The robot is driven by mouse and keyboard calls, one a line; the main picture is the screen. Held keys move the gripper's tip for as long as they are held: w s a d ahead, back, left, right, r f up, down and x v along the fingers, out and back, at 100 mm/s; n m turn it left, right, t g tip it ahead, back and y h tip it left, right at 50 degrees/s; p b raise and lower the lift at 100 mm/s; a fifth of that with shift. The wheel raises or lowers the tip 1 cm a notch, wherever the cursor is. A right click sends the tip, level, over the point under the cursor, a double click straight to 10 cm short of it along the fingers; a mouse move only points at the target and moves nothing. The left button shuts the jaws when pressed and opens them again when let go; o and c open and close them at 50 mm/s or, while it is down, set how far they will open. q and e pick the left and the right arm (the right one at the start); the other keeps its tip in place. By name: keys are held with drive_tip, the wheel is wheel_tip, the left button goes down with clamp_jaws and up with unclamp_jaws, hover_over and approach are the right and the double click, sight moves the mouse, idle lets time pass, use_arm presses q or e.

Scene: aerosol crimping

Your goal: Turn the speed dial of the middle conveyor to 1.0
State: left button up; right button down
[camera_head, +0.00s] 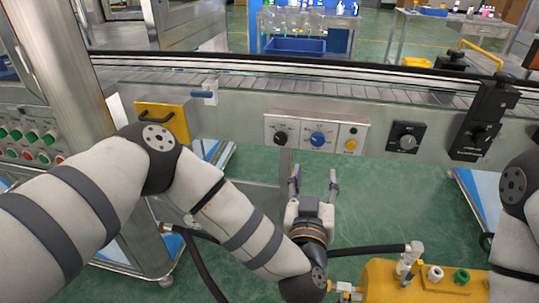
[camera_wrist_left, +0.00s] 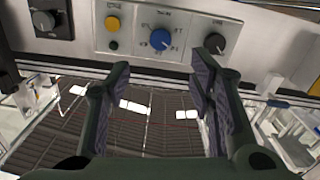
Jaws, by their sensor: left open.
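A light control panel (camera_head: 300,133) on the conveyor's front face carries a black dial (camera_head: 281,138) and a blue dial (camera_head: 318,139). In the left wrist view the blue dial (camera_wrist_left: 160,39) and black dial (camera_wrist_left: 215,43) show close up, with scale marks around them. The labels are too small to read, so I cannot tell which one is the speed dial. My left gripper (camera_head: 314,179) is open and empty just below the panel, touching neither dial. Its two fingers (camera_wrist_left: 165,75) show spread apart in the left wrist view. My right gripper is out of view.
A yellow button (camera_head: 351,144) and a dark green button sit right of the blue dial. A separate black dial plate (camera_head: 407,139) is farther right. A yellow box (camera_head: 162,121) is at left. A yellow tank (camera_head: 420,283) with hoses stands below right. Space before the panel is clear.

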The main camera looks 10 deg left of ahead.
sight(318, 141)
use_arm(q)
drive_tip(key=w+b, duration=0.2)
drive_tip(key=w, duration=1)
drive_tip(key=shift+f, duration=0.15)
drive_tip(key=shift+w, duration=0.4)
drive_tip(key=shift+r, duration=0.25)
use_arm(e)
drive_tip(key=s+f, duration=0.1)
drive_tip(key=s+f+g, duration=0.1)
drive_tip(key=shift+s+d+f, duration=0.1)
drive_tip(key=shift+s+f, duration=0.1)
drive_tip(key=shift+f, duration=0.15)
use_arm(q)
drive_tip(key=c, duration=1.2)
